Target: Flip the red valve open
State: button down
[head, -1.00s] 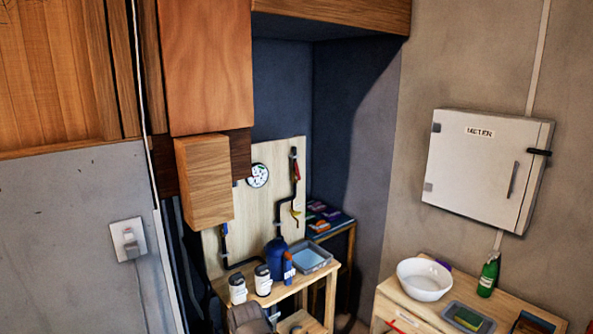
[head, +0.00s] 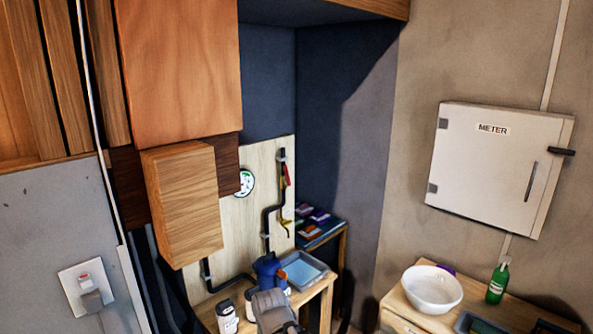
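The red valve handle (head: 287,172) is small and lies along the upper part of a dark pipe (head: 267,215) on a pale wooden board (head: 268,160). It looks roughly upright, in line with the pipe. A yellowish fitting (head: 285,224) sits lower on the same pipe run. My gripper (head: 272,304) is a grey shape at the bottom edge, in front of the small table and well below the valve. Its fingers are not clear, and I cannot see whether it is open or holding anything.
A small wooden table (head: 322,296) holds a blue tray (head: 304,269), a blue bottle (head: 266,268) and a white container (head: 227,317). A meter cabinet (head: 492,170) hangs at right.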

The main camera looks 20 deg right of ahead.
aim_at(288, 182)
jog(key=z, duration=0.35)
jog(key=i, duration=1.25)
jog(key=z, duration=0.1)
